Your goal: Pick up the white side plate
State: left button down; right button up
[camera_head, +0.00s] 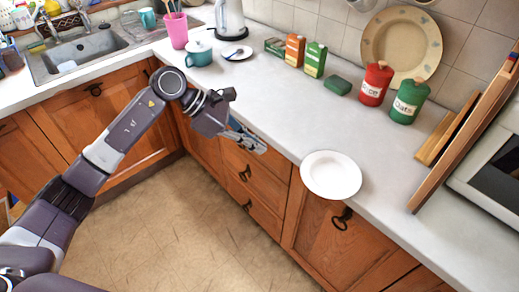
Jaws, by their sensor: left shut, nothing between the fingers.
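The white side plate (331,175) is round and lies on the pale worktop at its front edge, seeming to reach slightly over the edge. My left gripper (259,146) is at the end of the arm that comes in from the left. It is shut and empty, in front of the drawers near the worktop's edge, to the left of the plate and apart from it. My right gripper is not in the view.
The worktop (290,110) is clear around the plate. Behind stand a red canister (376,84), a green canister (408,103), small boxes (314,60) and a large leaning plate (401,45). Wooden boards (465,135) and a white appliance (490,170) stand at the right.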

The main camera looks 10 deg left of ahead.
aim_at(307, 166)
pick_arm(q)
jog(key=d+r+p+x, duration=0.2)
jog(key=p+x, duration=0.3)
jog(key=x, duration=0.6)
jog(key=shift+d+f, duration=0.2)
jog(key=shift+d, duration=0.05)
jog(key=shift+w, duration=0.15)
jog(key=shift+w+d+f+b, duration=0.1)
jog(key=shift+w+d+b, duration=0.05)
jog(key=shift+d+b, duration=0.9)
